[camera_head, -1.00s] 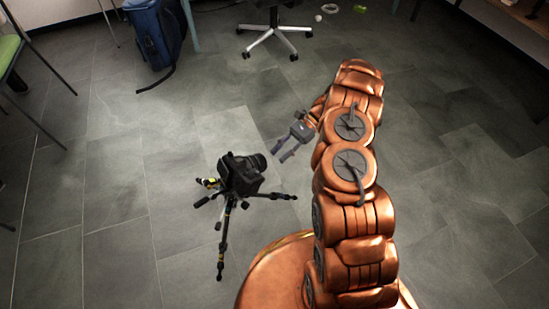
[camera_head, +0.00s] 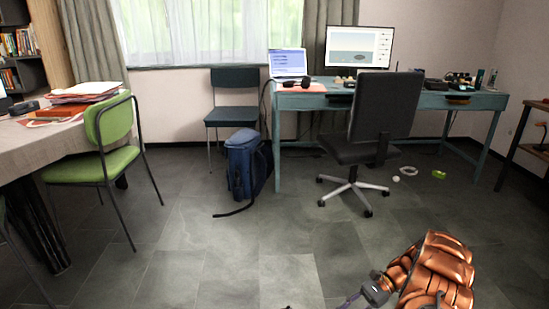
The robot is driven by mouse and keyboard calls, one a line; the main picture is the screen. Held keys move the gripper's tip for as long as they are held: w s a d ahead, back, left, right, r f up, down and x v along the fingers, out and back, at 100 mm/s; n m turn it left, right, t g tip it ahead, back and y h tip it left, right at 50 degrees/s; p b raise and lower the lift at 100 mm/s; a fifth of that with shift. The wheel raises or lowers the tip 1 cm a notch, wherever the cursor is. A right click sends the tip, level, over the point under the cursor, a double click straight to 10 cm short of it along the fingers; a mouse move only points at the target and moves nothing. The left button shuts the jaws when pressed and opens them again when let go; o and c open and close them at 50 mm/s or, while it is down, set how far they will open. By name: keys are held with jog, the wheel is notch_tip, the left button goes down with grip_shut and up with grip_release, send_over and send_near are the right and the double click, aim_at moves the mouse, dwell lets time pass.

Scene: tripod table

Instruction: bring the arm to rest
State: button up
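My copper arm (camera_head: 437,270) shows at the bottom right, its lower part cut off by the picture's edge. My gripper (camera_head: 358,298) is at the bottom edge, left of the arm, over the grey floor. Its fingertips are cut off or too small to judge, so its opening is unclear. No held object shows. The tripod with the black camera is out of view, apart from perhaps a tiny dark speck at the bottom edge.
A blue backpack (camera_head: 246,168) stands on the floor before a dark chair (camera_head: 233,103). A black office chair (camera_head: 372,127) stands at the teal desk (camera_head: 440,99). A green chair (camera_head: 100,140) stands by the left table (camera_head: 30,148). The middle floor (camera_head: 240,250) is clear.

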jog(key=s+a+r+n+h+p, duration=0.25)
jog(key=a+r+p, duration=0.2)
jog(key=r, duration=0.75)
jog(key=s+a+r+n+g+h+p, duration=0.1)
jog(key=s+a+r+n+p, duration=0.15)
jog(key=r+p, duration=0.65)
jog(key=s+a+r+n+h+p, duration=0.2)
jog(key=s+a+r, duration=0.2)
jog(key=r, duration=1)
jog(key=s+d+r+n+t+h+p, duration=0.2)
jog(key=s+r+n+h+p, duration=0.1)
jog(key=s+r+p, duration=0.7)
jog(key=s+d+r+n+t+h+p, duration=0.2)
jog(key=s+r+n+h+p, duration=0.1)
jog(key=s+r+p, duration=0.7)
notch_tip(320, 180, up, 6)
jog(key=s+h, duration=0.1)
jog(key=s, duration=0.2)
jog(key=shift+d+f+h, duration=0.2)
jog(key=shift+d+h, duration=0.1)
jog(key=shift+h, duration=0.05)
